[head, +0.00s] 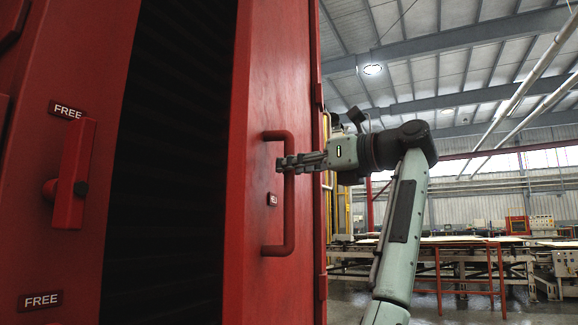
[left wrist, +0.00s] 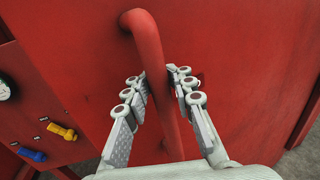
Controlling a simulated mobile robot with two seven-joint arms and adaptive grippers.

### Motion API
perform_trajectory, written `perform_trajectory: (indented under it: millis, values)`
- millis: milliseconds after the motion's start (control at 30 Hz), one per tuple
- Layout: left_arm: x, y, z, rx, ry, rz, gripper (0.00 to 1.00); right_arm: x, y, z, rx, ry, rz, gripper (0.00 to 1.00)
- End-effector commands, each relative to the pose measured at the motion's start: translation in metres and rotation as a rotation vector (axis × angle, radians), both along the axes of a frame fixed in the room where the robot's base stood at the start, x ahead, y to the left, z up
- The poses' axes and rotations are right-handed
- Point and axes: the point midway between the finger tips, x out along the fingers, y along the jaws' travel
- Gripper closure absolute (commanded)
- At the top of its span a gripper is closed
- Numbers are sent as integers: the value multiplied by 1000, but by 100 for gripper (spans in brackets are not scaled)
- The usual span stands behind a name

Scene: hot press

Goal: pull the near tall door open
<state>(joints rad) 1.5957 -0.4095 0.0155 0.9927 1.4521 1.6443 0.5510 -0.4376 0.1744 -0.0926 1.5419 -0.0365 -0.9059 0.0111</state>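The tall red door (head: 240,230) stands upright near the middle of the head view. It carries a red D-shaped bar handle (head: 289,225), which also shows in the left wrist view (left wrist: 146,35). My left gripper (head: 284,163) is level with the upper part of this bar. In the left wrist view its two fingers (left wrist: 157,80) lie on either side of the bar, their tips close against it, and appear shut on it. The exact contact at the pads is partly hidden. My right gripper does not show.
A dark ribbed area (head: 165,160) lies left of the door. Further left is a red panel with a latch (head: 75,180) and FREE labels. Yellow and blue knobs (left wrist: 62,131) show in the left wrist view. Benches (head: 460,250) stand behind, beyond open floor.

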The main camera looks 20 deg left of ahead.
Motion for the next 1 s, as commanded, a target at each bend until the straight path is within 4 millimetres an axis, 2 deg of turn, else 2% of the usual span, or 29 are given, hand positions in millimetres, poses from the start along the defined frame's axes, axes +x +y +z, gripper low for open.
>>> perform_trajectory:
  millis: [33, 100, 467, 567, 1000]
  values:
    - [0, -1, 0, 2, -1, -2, 69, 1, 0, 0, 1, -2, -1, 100]
    - [0, -1, 1, 3, -1, -3, 61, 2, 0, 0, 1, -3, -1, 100]
    - [-1, -5, 2, 5, -2, -5, 61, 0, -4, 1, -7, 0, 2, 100]
    - [-4, -17, 3, 7, -3, -5, 61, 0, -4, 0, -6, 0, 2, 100]
    - [-28, -99, 3, 7, -4, -4, 61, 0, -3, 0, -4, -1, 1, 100]
